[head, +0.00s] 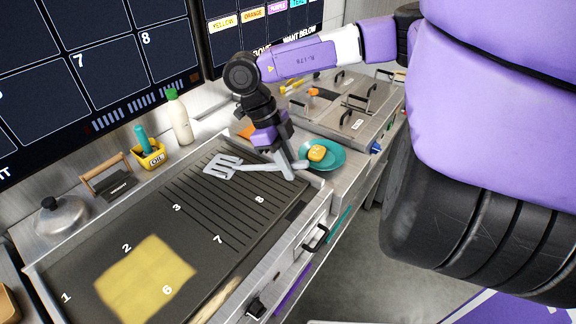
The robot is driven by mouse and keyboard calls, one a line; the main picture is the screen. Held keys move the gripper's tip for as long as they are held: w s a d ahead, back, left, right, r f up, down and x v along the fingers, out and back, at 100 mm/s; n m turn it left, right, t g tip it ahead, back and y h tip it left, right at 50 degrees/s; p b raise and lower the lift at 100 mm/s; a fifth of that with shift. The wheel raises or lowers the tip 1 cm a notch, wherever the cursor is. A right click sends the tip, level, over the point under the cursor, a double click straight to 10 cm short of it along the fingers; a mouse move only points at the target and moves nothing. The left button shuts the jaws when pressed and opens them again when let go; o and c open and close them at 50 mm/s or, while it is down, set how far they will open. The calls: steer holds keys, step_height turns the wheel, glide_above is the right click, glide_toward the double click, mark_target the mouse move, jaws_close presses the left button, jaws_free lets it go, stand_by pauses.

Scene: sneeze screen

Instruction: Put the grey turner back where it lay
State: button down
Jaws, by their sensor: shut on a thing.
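The grey turner (223,167) has a slotted head and a handle reaching right into my gripper (291,168). My gripper is shut on the handle and holds the turner over the ridged right part of the griddle (190,199). The head points left. I cannot tell how high the turner hangs above the ridges. The fingers hide part of the handle.
A teal plate (334,157) with a yellow item (317,153) lies just right of my gripper. A bottle (180,118), a yellow oil holder (149,157), a press (112,178) and a metal dome (60,218) line the back. A yellow patch (146,279) covers the griddle's front left.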

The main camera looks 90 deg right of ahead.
steer(key=shift+f+b, duration=2.55)
steer(key=shift+f, duration=0.4)
steer(key=shift+f+b, duration=0.6)
steer(key=c, duration=1.2)
jaws_free()
steer(key=shift+s, duration=0.1)
steer(key=shift+r, duration=0.15)
steer(key=b+v, duration=0.1)
steer(key=v, duration=0.6)
steer(key=shift+r, duration=0.3)
